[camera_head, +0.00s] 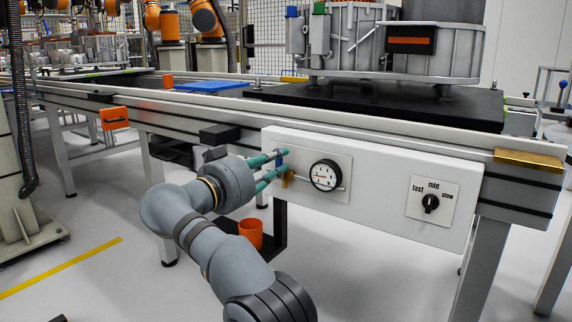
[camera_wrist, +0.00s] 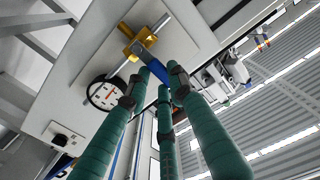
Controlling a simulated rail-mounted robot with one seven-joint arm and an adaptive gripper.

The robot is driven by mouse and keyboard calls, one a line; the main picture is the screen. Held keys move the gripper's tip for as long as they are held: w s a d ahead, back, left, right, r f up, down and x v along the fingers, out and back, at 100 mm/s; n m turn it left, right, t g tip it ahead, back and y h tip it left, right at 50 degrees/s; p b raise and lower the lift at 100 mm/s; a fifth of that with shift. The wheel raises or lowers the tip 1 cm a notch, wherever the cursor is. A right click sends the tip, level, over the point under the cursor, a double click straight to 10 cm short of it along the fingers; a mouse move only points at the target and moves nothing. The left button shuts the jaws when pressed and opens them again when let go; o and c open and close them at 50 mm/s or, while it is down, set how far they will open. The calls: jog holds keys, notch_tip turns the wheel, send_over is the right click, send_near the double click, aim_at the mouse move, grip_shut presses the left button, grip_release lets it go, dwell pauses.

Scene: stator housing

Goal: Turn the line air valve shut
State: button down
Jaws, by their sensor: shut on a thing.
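The line air valve has a brass body (camera_head: 287,178) on the white panel, left of the round gauge (camera_head: 325,175). Its blue lever (camera_head: 281,153) stands up from the body and is partly hidden by my green fingers. In the wrist view the brass body (camera_wrist: 140,43) sits on a thin metal pipe, and the blue lever (camera_wrist: 155,69) appears to lie across that pipe. My gripper (camera_head: 281,164) reaches in from the left. In the wrist view my gripper (camera_wrist: 163,80) has its fingertips closed around the lever's outer end.
The panel (camera_head: 385,205) also carries a speed knob (camera_head: 430,203) marked fast, mid and slow. An orange cup (camera_head: 250,233) stands on a black bracket below my wrist. The conveyor (camera_head: 330,115) above bears a large stator housing (camera_head: 435,55). A blue tray (camera_head: 208,86) lies farther left.

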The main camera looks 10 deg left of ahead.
dwell(0.3)
jog(key=c, duration=1.6)
grip_release()
jog(key=shift+o, duration=0.6)
jog(key=v, duration=1.2)
jog(key=shift+d, duration=0.1)
jog(key=x, duration=1.1)
jog(key=shift+w+d, duration=0.1)
jog(key=shift+w, duration=0.4)
